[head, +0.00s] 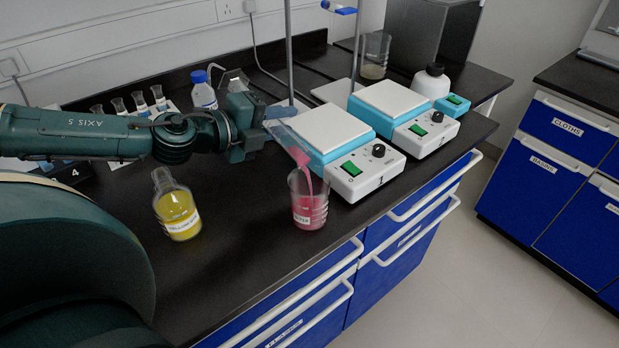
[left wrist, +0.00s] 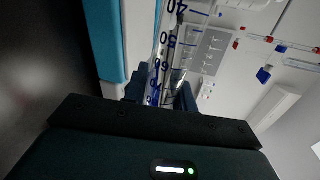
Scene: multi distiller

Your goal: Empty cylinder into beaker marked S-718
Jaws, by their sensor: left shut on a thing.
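My left gripper (head: 272,113) is shut on a clear graduated cylinder (head: 290,138), tilted with its mouth down to the right. Pink liquid runs from the cylinder in a stream into a glass beaker (head: 309,208) on the bench below. The beaker holds pink liquid and has a white label, too small to read surely. In the left wrist view the cylinder (left wrist: 168,50) shows dark scale numbers, between the fingers. My right gripper is not in view.
A flask of yellow liquid (head: 177,207) stands left of the beaker. Two hotplates (head: 327,133) (head: 392,103) stand close behind and right. A blue-capped bottle (head: 203,92) and a white bottle (head: 431,82) stand farther back.

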